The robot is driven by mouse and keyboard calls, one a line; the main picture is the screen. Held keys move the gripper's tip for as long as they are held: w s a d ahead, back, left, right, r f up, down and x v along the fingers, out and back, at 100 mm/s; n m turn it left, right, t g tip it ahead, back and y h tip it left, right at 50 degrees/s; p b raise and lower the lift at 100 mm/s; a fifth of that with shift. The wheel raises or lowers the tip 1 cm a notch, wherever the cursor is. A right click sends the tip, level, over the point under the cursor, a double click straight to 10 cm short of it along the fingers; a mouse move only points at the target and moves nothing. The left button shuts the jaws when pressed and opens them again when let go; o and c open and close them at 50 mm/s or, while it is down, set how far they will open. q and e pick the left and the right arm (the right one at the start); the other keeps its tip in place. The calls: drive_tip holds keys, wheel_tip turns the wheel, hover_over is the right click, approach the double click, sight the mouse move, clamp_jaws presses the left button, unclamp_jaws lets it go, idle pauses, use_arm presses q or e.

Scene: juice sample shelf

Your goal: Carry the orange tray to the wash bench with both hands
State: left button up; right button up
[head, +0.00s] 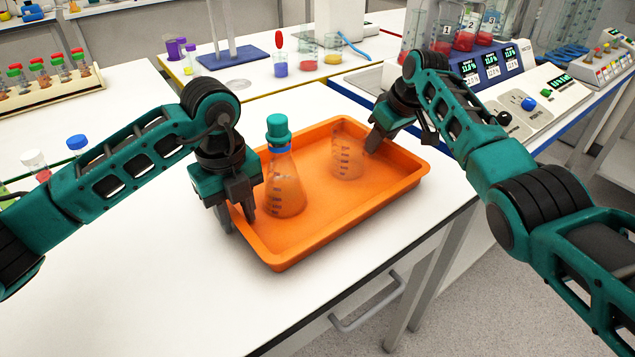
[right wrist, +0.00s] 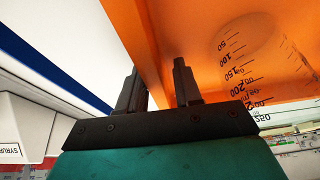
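The orange tray (head: 315,226) lies on the white bench top near its front right corner. A conical flask (head: 285,190) with a teal stopper stands in its left part, and a clear graduated beaker (head: 347,155) stands towards its far right. The beaker's markings also show in the right wrist view (right wrist: 240,75). My left gripper (head: 237,217) is at the tray's left rim, its fingers apart on either side of the rim. My right gripper (head: 398,138) is at the right rim. In the right wrist view (right wrist: 160,88) its fingers are apart with the tray wall (right wrist: 148,45) between them.
Behind the tray, a bench holds a blue-based stand (head: 232,58) and small beakers of coloured liquid. Instruments with displays (head: 490,65) stand at the right. A tube rack (head: 45,85) is at the left. The bench top in front of the tray is clear.

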use_arm(q)
clamp_jaws()
use_arm(e)
clamp_jaws()
use_arm(q)
drive_tip(key=shift+r, duration=0.1)
